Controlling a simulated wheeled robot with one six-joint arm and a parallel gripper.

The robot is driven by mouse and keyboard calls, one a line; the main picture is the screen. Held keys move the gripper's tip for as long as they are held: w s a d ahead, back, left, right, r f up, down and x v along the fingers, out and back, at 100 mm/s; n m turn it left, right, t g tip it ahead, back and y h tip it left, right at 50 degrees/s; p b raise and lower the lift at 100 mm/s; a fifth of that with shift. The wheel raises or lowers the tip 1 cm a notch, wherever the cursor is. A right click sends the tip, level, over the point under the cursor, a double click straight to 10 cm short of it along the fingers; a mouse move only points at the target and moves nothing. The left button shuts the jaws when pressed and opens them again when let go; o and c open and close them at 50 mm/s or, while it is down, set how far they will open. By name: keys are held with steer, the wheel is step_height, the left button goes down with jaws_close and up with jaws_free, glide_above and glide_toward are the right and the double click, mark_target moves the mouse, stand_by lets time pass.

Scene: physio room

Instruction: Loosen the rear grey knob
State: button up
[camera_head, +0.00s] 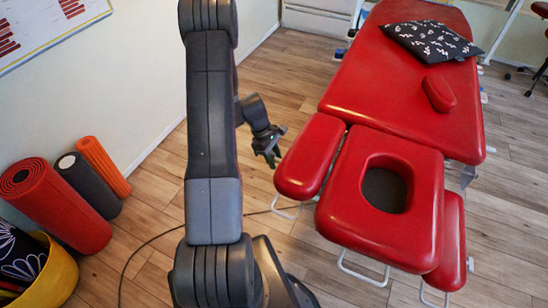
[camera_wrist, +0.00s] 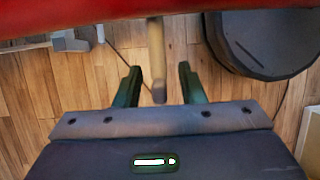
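The red treatment table (camera_head: 400,90) fills the right of the head view, with a face-hole headrest (camera_head: 345,190) and a red armrest on each side. My gripper (camera_head: 268,148) is beside the left armrest (camera_head: 310,155), at about its outer edge. In the wrist view my gripper (camera_wrist: 159,86) is open, with dark green fingers apart. A tan rod with a grey-brown end (camera_wrist: 160,92) hangs below the red pad (camera_wrist: 90,14) and shows between the fingers; contact is not visible. I cannot tell whether this end is the rear grey knob. No grey knob shows clearly in the head view.
A grey bracket-like part (camera_wrist: 70,41) is at the upper left of the wrist view. A dark rounded body (camera_wrist: 265,45) is at the upper right. Foam rollers (camera_head: 60,205) and a yellow basket (camera_head: 60,275) stand left. A thin cable (camera_head: 140,250) crosses the floor.

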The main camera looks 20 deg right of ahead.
jaws_close()
steer(key=shift+r+y+p, duration=0.1)
steer(key=shift+y+p, duration=0.2)
steer(key=shift+p, duration=0.1)
jaws_free()
steer(key=shift+w, duration=0.1)
steer(key=v, duration=1.3)
steer(key=shift+w+r, duration=0.2)
steer(key=shift+w, duration=0.15)
